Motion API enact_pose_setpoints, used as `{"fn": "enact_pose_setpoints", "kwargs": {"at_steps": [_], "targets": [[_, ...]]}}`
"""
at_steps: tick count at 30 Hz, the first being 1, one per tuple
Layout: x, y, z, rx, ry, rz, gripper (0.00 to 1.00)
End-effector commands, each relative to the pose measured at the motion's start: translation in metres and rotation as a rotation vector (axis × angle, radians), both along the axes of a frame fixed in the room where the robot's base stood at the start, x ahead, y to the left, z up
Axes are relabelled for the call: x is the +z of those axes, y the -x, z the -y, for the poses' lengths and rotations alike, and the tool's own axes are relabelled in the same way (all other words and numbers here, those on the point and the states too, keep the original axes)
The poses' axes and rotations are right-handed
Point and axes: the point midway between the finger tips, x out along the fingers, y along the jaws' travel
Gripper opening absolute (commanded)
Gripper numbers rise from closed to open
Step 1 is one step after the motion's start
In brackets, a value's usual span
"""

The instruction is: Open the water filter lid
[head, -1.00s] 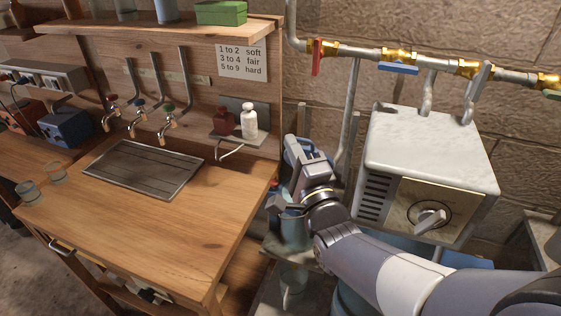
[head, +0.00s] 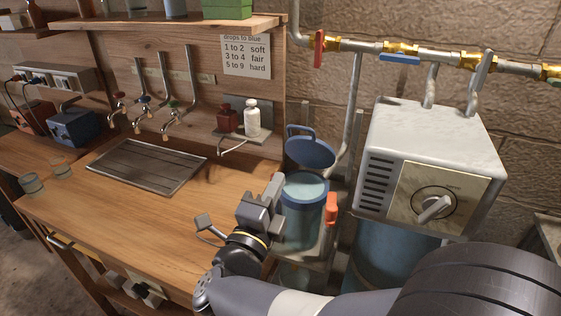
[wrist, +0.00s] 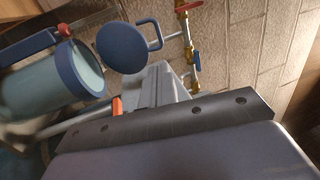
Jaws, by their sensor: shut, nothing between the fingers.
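The water filter is a clear, blue-rimmed canister (head: 303,212) beside the right side of the wooden bench. Its round blue lid (head: 310,152) stands tilted up behind the rim, with a loop handle on its far side, so the top is open. The canister (wrist: 62,84) and the raised lid (wrist: 122,48) also show in the wrist view. An orange-red part (head: 331,208) is on the canister's right side. My gripper (head: 270,192) is in front and to the left of the canister, apart from the lid. It is shut and empty.
A grey box with a dial (head: 430,165) stands right of the filter. Pipes with red and blue valve handles (head: 400,57) run above it. The wooden bench (head: 150,215) holds a drain tray (head: 147,165), taps behind it, and small bottles (head: 252,118) near the filter.

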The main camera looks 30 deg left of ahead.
Motion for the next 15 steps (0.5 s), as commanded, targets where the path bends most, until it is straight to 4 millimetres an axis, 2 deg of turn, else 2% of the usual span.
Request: {"fn": "enact_pose_setpoints", "kwargs": {"at_steps": [15], "targets": [[0.026, -0.099, -0.01, -0.003, -0.002, 0.001, 0.0]]}}
